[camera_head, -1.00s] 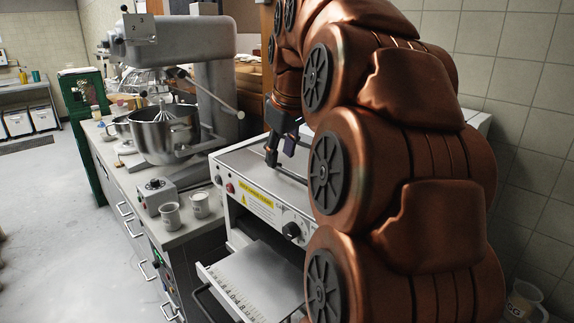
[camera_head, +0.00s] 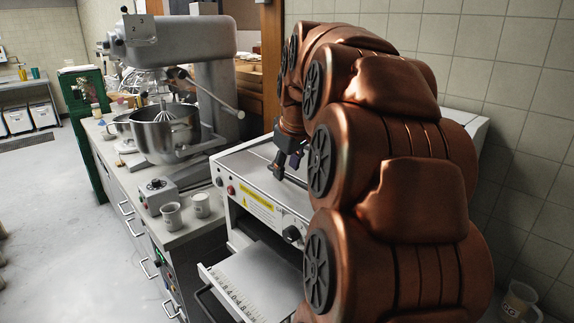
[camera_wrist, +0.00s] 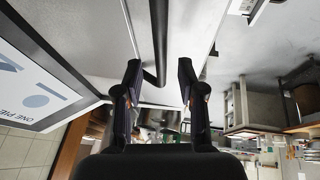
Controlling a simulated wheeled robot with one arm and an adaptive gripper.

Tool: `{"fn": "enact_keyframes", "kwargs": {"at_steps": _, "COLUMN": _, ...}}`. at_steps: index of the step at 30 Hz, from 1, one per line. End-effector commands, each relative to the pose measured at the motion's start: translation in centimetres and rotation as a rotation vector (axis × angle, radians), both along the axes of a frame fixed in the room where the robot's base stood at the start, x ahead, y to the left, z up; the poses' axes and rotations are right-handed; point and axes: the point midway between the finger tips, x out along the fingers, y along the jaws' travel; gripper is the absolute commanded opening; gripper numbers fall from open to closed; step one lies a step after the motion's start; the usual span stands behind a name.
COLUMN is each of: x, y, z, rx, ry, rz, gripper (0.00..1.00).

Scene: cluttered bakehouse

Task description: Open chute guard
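The machine with the yellow warning label (camera_head: 258,203) stands right of the counter, with a pale flat top (camera_head: 250,168). I take this top to be the chute guard, but no marking confirms it. In the wrist view, a dark bar handle (camera_wrist: 159,40) runs along a pale panel (camera_wrist: 95,25). My gripper (camera_wrist: 160,72) is open, its fingers on either side of the bar's near end; I cannot tell whether they touch it. In the head view my gripper (camera_head: 287,163) is low over the machine top, partly hidden by my arm.
A mixer (camera_head: 190,70) with a steel bowl (camera_head: 164,133) stands on the counter at left. Two mugs (camera_head: 172,215) and a grey control box (camera_head: 157,195) sit at its near end. A ruled tray (camera_head: 240,285) juts from the machine's front.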

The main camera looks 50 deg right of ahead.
Motion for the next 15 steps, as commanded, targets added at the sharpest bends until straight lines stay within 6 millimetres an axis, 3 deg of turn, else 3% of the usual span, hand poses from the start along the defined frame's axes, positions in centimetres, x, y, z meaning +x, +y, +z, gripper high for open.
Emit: {"fn": "enact_keyframes", "kwargs": {"at_steps": 15, "x": 0.37, "y": -0.2, "z": -1.18, "rx": 0.002, "ry": 0.002, "rz": -0.001, "gripper": 0.39}}
